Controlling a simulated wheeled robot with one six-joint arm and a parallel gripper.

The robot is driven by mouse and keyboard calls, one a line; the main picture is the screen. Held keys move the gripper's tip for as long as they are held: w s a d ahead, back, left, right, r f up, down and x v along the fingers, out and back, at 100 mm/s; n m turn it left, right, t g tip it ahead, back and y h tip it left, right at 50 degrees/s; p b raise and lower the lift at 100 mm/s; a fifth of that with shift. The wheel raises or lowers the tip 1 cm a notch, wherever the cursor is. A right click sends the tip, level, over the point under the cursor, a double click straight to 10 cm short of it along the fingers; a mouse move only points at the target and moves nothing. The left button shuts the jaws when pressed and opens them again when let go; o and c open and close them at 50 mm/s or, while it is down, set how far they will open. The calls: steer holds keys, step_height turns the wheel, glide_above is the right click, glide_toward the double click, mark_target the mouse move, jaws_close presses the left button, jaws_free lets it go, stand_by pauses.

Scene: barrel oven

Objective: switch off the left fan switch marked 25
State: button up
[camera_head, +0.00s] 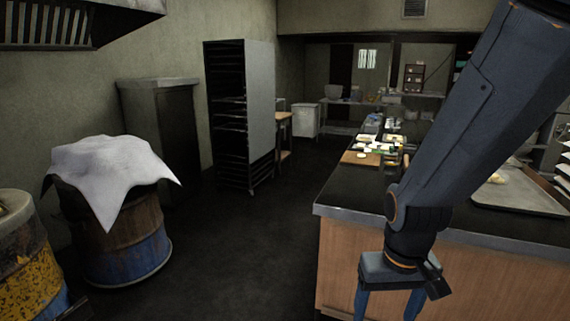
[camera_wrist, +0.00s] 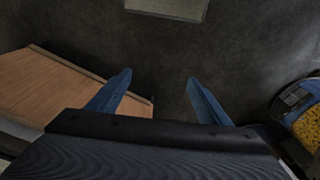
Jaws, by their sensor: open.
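No fan switch marked 25 can be made out in either view. My gripper (camera_head: 388,305) hangs pointing down in front of the wooden side of the counter in the head view. In the wrist view my gripper (camera_wrist: 158,92) shows two blue fingers spread apart with nothing between them, above the dark floor.
The dark-topped counter (camera_head: 338,195) stands at the right, bearing trays and food. At the left are a cloth-covered barrel (camera_head: 122,245) and a yellow-blue barrel (camera_head: 28,265). A tall rack (camera_head: 258,110) stands behind. The dark floor (camera_head: 240,270) between is clear.

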jaws_close()
stand_by(1.4)
